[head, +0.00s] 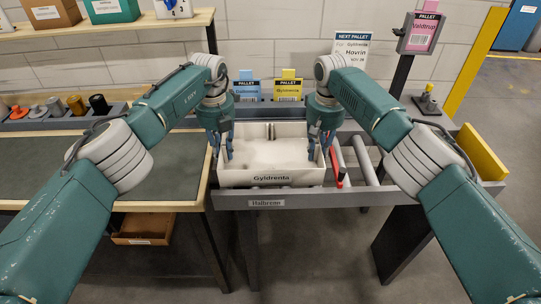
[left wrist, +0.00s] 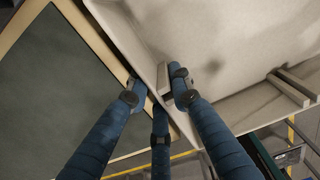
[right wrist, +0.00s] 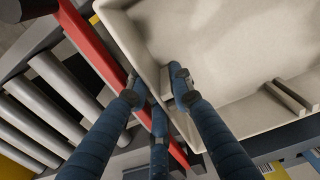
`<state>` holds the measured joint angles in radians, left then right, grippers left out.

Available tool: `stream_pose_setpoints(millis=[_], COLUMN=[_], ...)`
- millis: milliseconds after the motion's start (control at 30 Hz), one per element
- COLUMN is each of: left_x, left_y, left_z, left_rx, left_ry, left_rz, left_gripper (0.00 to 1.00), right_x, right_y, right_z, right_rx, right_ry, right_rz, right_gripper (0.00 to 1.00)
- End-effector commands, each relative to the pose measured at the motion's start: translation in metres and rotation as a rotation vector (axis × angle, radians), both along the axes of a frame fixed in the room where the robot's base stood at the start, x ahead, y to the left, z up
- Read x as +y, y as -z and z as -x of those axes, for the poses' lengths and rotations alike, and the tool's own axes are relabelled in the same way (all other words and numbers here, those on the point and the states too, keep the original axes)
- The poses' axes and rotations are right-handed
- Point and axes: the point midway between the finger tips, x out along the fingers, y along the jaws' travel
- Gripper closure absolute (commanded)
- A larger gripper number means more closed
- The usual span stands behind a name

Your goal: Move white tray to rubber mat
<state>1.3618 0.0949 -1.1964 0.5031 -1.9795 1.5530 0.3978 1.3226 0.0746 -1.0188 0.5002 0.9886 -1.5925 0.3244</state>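The white tray (head: 272,178), labelled "Gyldrenta", sits level on the roller stand in the middle of the head view. A dark green mat (head: 110,172) covers the bench to its left and also shows in the left wrist view (left wrist: 50,90). My left gripper (head: 221,148) straddles the tray's left wall (left wrist: 140,50), with fingers inside and outside. My right gripper (head: 320,147) straddles the right wall (right wrist: 125,45) in the same way. The fingers are close to the walls, but I cannot tell whether they press on them.
A red bar (head: 337,168) and bare rollers (head: 366,162) lie right of the tray. Several small pots (head: 76,105) stand along the mat's back edge. A blue pallet card (head: 248,90) and a yellow one (head: 289,90) stand behind the tray. The mat's visible middle is clear.

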Motion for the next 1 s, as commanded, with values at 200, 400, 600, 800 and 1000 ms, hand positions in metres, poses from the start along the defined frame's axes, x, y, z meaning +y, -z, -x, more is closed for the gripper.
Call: stream_pose_setpoints(millis=[200, 400, 600, 800, 1000], left_x=[0.0, 0.0, 0.0, 0.0, 0.0], left_y=[0.0, -0.004, -0.02, -0.041, -0.051], left_z=[0.0, 0.0, 0.0, 0.0, 0.0], left_rx=[0.0, -0.001, -0.001, -0.001, 0.0], left_ry=[0.0, 0.0, 0.0, -0.001, -0.001], left_rz=[0.0, 0.0, 0.0, 0.0, 0.0], left_gripper=[1.0, 1.0, 1.0, 1.0, 1.0], right_x=[0.0, 0.0, 0.0, 0.0, 0.0], right_y=[0.0, -0.004, -0.019, -0.041, -0.051], right_z=[0.0, 0.0, 0.0, 0.0, 0.0], right_rx=[0.0, 0.0, 0.0, 0.0, 0.0], right_ry=[0.0, 0.0, 0.0, 0.0, 0.001], right_rz=[0.0, 0.0, 0.0, 0.0, 0.001], right_gripper=[1.0, 1.0, 1.0, 1.0, 1.0])
